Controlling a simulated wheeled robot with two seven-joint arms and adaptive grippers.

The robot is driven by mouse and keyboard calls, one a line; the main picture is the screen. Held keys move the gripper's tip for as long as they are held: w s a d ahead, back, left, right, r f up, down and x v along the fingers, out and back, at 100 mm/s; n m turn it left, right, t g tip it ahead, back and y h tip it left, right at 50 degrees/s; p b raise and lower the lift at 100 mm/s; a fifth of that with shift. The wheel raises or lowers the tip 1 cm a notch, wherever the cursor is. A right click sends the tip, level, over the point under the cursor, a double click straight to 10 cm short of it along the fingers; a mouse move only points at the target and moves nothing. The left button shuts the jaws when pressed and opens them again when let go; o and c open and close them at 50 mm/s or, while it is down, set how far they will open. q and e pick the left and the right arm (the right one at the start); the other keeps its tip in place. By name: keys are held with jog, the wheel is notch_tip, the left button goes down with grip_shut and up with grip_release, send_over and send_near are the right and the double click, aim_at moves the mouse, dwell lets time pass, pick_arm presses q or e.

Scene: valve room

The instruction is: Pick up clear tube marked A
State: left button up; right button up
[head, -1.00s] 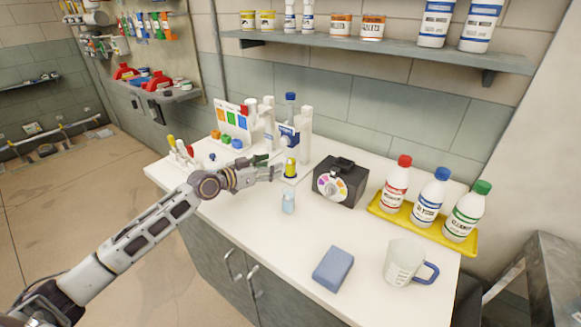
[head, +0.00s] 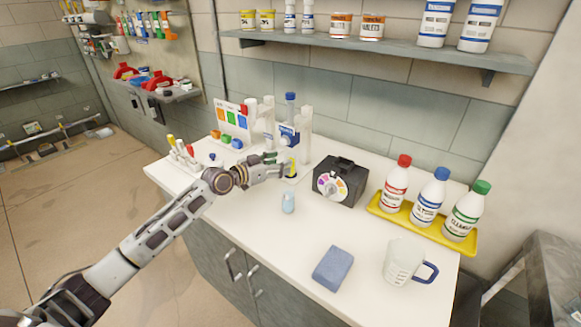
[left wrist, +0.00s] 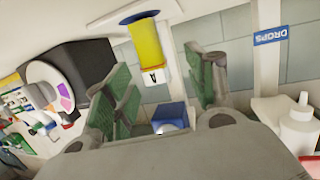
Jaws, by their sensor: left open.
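The tube marked A (left wrist: 147,45) has yellow contents and a white label with a black A. In the left wrist view it lies between the two green-padded fingers of my left gripper (left wrist: 157,85), which is open, with gaps on both sides. My right gripper is not in view.
A black box with a coloured dial (head: 340,182) stands to the right of the tube. A light blue small item (head: 288,203) is in front. Behind are white holders and a blue-capped bottle (head: 290,105). The front counter has free room around the blue sponge (head: 333,268) and jug (head: 404,262).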

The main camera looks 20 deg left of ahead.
pick_arm(q)
jog(key=shift+w+d, duration=0.25)
jog(key=shift+d, duration=0.05)
jog(key=shift+w+d+p, duration=0.3)
jog(key=shift+w+d, duration=0.45)
jog(key=shift+x, duration=0.95)
jog(key=shift+w+d+f, duration=0.1)
jog(key=shift+w+f, duration=0.05)
jog(key=shift+f, duration=0.05)
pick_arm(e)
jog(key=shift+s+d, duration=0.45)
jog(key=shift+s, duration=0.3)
pick_arm(q)
jog(key=shift+c, duration=0.3)
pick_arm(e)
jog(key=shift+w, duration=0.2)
pick_arm(q)
grip_shut()
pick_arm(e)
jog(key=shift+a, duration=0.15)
pick_arm(q)
jog(key=shift+r, duration=0.15)
